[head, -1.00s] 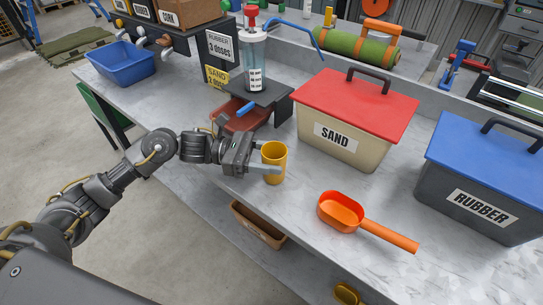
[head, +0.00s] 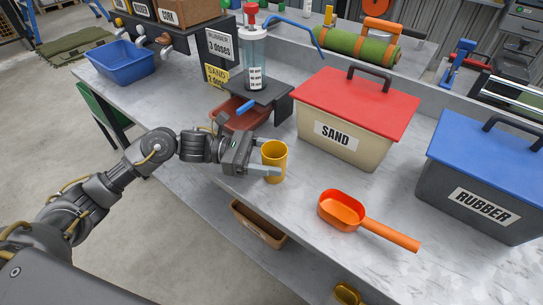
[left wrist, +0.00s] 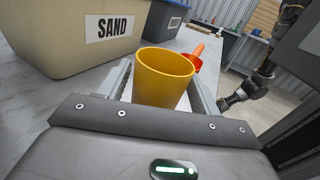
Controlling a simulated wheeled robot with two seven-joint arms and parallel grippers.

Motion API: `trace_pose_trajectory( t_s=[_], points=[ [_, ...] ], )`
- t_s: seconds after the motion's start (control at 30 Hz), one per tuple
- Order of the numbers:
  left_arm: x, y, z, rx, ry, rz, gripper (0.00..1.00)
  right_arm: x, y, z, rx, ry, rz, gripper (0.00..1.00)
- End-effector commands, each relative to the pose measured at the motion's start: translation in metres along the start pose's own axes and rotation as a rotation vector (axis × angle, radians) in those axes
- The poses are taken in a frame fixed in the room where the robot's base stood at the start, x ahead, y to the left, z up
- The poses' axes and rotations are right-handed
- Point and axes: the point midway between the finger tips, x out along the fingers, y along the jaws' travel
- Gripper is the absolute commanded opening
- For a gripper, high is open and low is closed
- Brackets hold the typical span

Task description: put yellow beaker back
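The yellow beaker (head: 274,163) stands upright on the grey bench, left of the sand box. My left gripper (head: 268,160) is around it, with one finger on the far side and one on the near side. In the left wrist view the beaker (left wrist: 163,78) sits between the two fingers (left wrist: 160,92), with narrow gaps beside its lower part, so the gripper looks open. My right gripper (left wrist: 238,97) seems to be the dark one at the right of the left wrist view; its fingers are too small to read. It is not in the head view.
The sand box (head: 345,125) with a red lid and the rubber box (head: 475,185) with a blue lid stand behind. An orange scoop (head: 345,212) lies to the right. Bench between beaker and scoop is clear.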

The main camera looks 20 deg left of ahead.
Motion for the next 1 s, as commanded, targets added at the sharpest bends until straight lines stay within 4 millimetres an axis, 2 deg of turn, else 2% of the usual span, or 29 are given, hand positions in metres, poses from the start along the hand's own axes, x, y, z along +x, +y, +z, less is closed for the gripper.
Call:
trace_pose_trajectory(
  t_s=[0.07,0.5,0.6,0.77,1.0],
  points=[
    [0.0,0.0,0.0,0.0,0.0,0.0,0.74,0.0,-0.001,0.002,0.0,-0.002,-0.001,0.36],
    [0.0,0.0,0.003,-0.001,0.0,0.0,0.74,0.002,0.001,0.006,0.001,-0.001,0.001,0.36],
    [0.0,0.0,0.005,-0.001,0.0,0.001,0.74,0.007,0.005,0.017,-0.002,-0.009,0.007,0.36],
    [-0.024,0.0,0.0,0.0,0.004,0.003,0.74,0.003,-0.001,-0.004,0.003,0.009,-0.001,0.36],
    [-0.058,0.0,0.001,0.0,0.002,0.002,0.74,-0.014,-0.007,-0.033,0.011,0.026,-0.01,0.36]
  ],
)
